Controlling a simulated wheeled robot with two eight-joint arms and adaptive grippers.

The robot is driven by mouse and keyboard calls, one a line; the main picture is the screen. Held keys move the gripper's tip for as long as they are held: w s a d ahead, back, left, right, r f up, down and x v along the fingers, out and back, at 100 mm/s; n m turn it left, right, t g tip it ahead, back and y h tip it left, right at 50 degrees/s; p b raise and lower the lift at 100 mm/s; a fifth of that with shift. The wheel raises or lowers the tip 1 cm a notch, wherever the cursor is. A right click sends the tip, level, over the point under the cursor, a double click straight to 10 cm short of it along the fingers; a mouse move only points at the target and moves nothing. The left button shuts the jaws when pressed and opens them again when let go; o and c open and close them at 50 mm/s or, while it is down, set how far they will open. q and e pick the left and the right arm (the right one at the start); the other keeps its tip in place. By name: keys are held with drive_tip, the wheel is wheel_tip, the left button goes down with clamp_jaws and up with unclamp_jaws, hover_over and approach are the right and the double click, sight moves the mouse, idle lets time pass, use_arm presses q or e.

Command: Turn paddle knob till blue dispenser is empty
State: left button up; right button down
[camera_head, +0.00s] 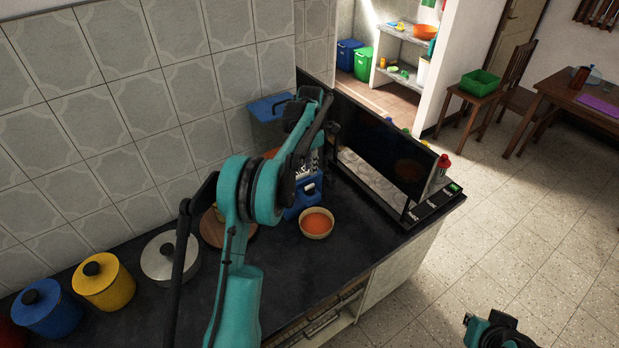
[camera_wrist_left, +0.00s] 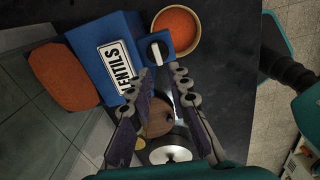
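The blue dispenser (camera_wrist_left: 115,50), labelled "LENTILS", stands on the dark counter and also shows in the head view (camera_head: 300,203), partly behind my left arm. Its paddle knob (camera_wrist_left: 158,49) is black with a white bar. My left gripper (camera_wrist_left: 163,78) is open and empty, its fingertips just short of the knob in the picture. I cannot tell whether they touch it. A round bowl (camera_head: 316,223) with orange contents sits in front of the dispenser. An orange rounded mass (camera_wrist_left: 60,76) adjoins the dispenser; the remaining level is unclear. My right gripper's fingers do not show.
A dark-fronted appliance (camera_head: 385,150) stands right of the dispenser. A round wooden item (camera_head: 225,230), a pale lidded pot (camera_head: 160,262), a yellow canister (camera_head: 105,285) and a blue canister (camera_head: 48,310) line the counter to the left.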

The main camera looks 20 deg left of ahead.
sight(310, 185)
use_arm(q)
drive_tip(key=shift+w+a+f+n, duration=0.2)
drive_tip(key=shift+a+f+n, duration=0.1)
drive_tip(key=shift+f+n, duration=0.3)
wheel_tip(310, 185, down, 7)
drive_tip(key=shift+f+b, duration=0.2)
drive_tip(key=shift+b, duration=0.35)
clamp_jaws()
